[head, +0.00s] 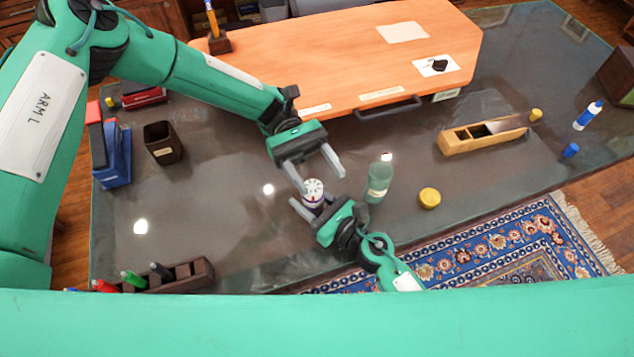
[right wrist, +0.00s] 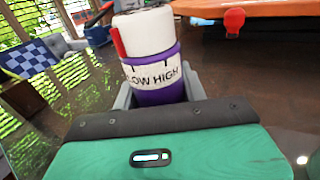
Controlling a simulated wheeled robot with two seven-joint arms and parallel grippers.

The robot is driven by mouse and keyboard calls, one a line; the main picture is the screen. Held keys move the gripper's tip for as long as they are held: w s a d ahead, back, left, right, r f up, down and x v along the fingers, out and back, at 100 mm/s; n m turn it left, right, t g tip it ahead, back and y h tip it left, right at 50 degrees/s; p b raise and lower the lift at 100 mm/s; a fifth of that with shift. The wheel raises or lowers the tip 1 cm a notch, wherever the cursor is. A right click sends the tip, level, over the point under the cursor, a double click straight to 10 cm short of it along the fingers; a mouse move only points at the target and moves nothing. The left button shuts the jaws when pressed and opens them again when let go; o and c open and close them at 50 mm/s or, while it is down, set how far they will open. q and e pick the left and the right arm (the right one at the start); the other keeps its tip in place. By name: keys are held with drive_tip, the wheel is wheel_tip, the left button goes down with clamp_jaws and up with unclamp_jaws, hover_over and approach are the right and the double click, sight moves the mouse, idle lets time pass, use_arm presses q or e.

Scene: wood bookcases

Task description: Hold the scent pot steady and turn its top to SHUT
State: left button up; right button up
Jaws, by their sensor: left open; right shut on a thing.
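The scent pot (head: 313,198) stands near the middle of the dark glass-topped table, with a white top (head: 313,186) that has dark slots. In the right wrist view the pot's purple body (right wrist: 160,92) carries a pale band reading LOW and HIGH. Its white top (right wrist: 148,32) has a red mark at its left side, left of LOW; no SHUT word shows. My right gripper (head: 311,206) is shut around the pot's body from the lower right. My left gripper (head: 322,179) is open and empty, its fingers just above and behind the top.
A green bottle (head: 379,182) stands close on the right, with a yellow round lid (head: 429,198) beyond it. A wooden plane (head: 483,135) lies farther right. An orange raised desk (head: 345,60) is behind. A dark cup (head: 162,142) and a marker rack (head: 180,276) are left, with clear glass between.

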use_arm(q)
drive_tip(key=shift+r, duration=1)
